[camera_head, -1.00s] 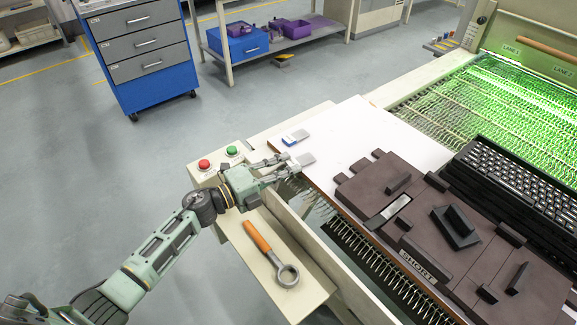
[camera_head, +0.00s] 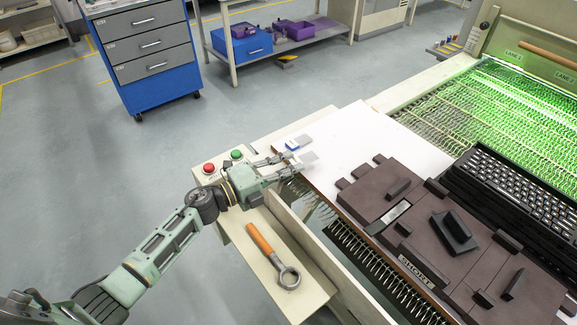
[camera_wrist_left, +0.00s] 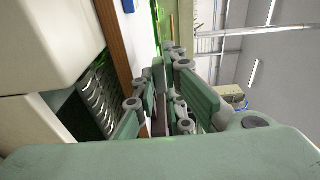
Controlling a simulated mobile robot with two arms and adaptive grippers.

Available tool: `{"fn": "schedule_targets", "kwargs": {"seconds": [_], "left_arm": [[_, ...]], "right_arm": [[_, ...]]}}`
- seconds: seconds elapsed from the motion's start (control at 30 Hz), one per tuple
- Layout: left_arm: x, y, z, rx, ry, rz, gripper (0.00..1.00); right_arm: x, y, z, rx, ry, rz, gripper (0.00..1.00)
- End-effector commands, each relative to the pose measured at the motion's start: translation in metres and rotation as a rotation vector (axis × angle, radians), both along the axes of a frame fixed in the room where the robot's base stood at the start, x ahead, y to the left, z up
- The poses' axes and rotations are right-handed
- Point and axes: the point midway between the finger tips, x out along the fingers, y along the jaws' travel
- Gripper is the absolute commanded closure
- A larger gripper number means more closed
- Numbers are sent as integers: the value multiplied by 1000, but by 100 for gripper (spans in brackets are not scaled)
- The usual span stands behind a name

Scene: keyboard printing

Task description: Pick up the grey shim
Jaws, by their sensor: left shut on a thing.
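The grey shim (camera_head: 309,157) is a small flat pale plate at the tips of my left gripper (camera_head: 291,163), near the left edge of the white board. The fingers are shut on its near end, and its far end sticks out past them. It appears slightly above the board. In the left wrist view the fingers of the left gripper (camera_wrist_left: 160,105) are close together and hide most of what they hold. My right gripper is in neither view.
A blue-and-grey piece (camera_head: 298,143) lies on the white board (camera_head: 345,130) just beyond the fingers. A dark fixture (camera_head: 400,215) and black keyboard (camera_head: 510,180) lie to the right. An orange-handled ring tool (camera_head: 270,252) and red button (camera_head: 209,168) are nearby.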

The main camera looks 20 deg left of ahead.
Motion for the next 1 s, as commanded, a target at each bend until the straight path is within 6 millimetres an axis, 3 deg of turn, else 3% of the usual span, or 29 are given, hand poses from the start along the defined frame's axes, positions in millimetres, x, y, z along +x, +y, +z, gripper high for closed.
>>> {"fn": "schedule_targets", "kwargs": {"seconds": [0.17, 1.0], "left_arm": [[-6, 7, 4, 1, 1, 2, 100], [-93, 87, 46, 1, 3, 0, 100]], "right_arm": [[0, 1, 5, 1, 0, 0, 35], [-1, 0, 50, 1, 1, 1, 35]]}}
